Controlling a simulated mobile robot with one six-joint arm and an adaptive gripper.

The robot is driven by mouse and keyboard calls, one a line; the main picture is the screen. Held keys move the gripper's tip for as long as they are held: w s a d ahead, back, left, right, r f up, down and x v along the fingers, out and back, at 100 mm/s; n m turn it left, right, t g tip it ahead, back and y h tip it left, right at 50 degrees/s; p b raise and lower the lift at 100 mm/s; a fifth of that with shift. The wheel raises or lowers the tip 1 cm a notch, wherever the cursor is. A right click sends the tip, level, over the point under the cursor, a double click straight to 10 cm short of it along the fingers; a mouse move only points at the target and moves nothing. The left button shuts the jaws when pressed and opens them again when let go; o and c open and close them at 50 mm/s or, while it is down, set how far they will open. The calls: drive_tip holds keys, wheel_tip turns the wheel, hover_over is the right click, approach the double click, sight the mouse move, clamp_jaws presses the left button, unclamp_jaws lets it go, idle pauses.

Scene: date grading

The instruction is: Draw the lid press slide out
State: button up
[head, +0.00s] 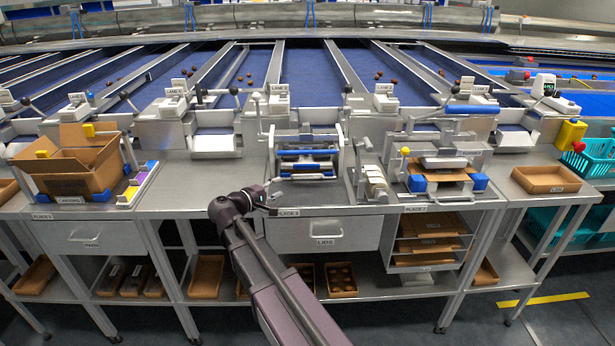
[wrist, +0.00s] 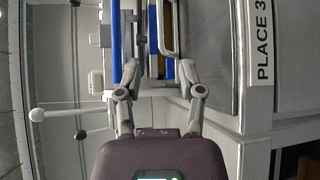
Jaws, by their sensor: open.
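The frame with blue bars (head: 308,155) above the PLACE 3 label looks like the lid press, though no label on it names it. A low tray-like part with a pale front bar (head: 308,177), perhaps its slide, sits at its front. In the wrist view a metal loop handle (wrist: 165,30) shows beside blue bars (wrist: 117,35). My gripper (head: 271,195) is at the press's front left corner. In the wrist view my gripper (wrist: 157,68) is open, with nothing between its fingertips. The handle lies beyond the tips, apart from them as far as I can see.
A white lever with a ball end (wrist: 37,115) stands left of my gripper. A tape dispenser-like device (head: 375,185) and a second station with a brown carton (head: 440,178) stand to the right. The bench left of my gripper is clear. The LIDS drawer (head: 325,234) is below.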

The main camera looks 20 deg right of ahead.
sight(308, 175)
drive_tip(key=b+x, duration=0.2)
drive_tip(key=x, duration=1.1)
drive_tip(key=shift+w+d, duration=0.2)
drive_tip(key=shift+d, duration=0.15)
clamp_jaws()
